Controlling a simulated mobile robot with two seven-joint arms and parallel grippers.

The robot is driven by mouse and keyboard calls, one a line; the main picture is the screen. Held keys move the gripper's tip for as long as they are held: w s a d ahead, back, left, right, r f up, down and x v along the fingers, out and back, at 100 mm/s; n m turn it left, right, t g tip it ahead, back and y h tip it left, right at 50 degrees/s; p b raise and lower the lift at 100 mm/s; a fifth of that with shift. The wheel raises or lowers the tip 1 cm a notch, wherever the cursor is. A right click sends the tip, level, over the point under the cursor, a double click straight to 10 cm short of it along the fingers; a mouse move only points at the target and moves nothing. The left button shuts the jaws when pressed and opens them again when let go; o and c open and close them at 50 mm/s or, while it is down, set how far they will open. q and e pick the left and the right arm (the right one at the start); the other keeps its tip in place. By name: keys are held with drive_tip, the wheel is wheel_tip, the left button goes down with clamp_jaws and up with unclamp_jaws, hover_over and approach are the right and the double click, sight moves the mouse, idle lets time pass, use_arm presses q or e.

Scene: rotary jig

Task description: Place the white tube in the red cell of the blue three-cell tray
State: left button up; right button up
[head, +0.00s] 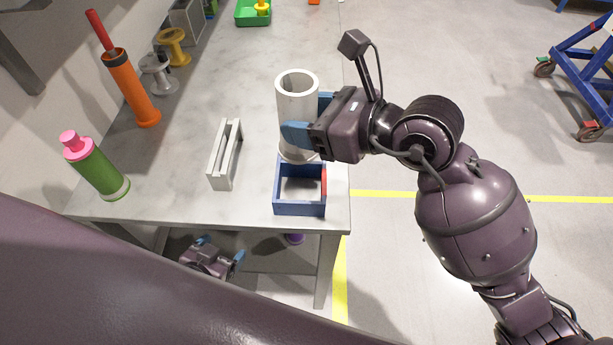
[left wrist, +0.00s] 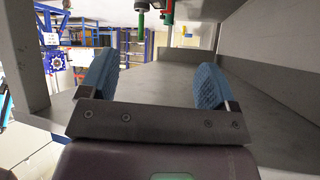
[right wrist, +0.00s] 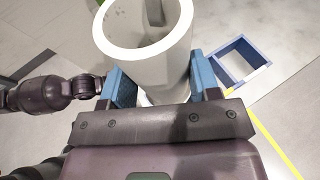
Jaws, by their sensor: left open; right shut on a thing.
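The white tube (head: 297,106) is upright and hollow, at the far edge of the blue tray in the head view. My right gripper (head: 309,118) is shut on it from the right; the right wrist view shows the tube (right wrist: 150,62) between the two blue fingers (right wrist: 165,90). I cannot tell whether its lower end touches anything. The blue tray (head: 300,210) sits near the table's front right corner, with a red part (head: 324,181) on its right side; its cells are not clearly distinguishable. My left gripper (head: 220,251) is open and empty, below the tabletop's front edge.
A grey slotted block (head: 225,155) stands left of the tray. A green bottle (head: 97,170), an orange cylinder (head: 132,88), spools (head: 173,47) and a green bin (head: 252,14) stand farther left and back. The table (head: 200,205) is clear between block and bottle.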

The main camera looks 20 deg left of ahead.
sight(308, 152)
wheel_tip(308, 152, down, 8)
drive_tip(key=shift+r+b, duration=0.25)
drive_tip(key=shift+b, duration=0.55)
wheel_tip(308, 152, down, 7)
drive_tip(key=shift+b, duration=1)
use_arm(q)
drive_tip(key=f, duration=0.2)
drive_tip(key=shift+w+d+f, duration=0.2)
drive_tip(key=shift+w+f, duration=0.05)
drive_tip(key=shift+f, duration=0.15)
use_arm(e)
drive_tip(key=o, duration=0.8)
drive_tip(key=shift+r, duration=0.1)
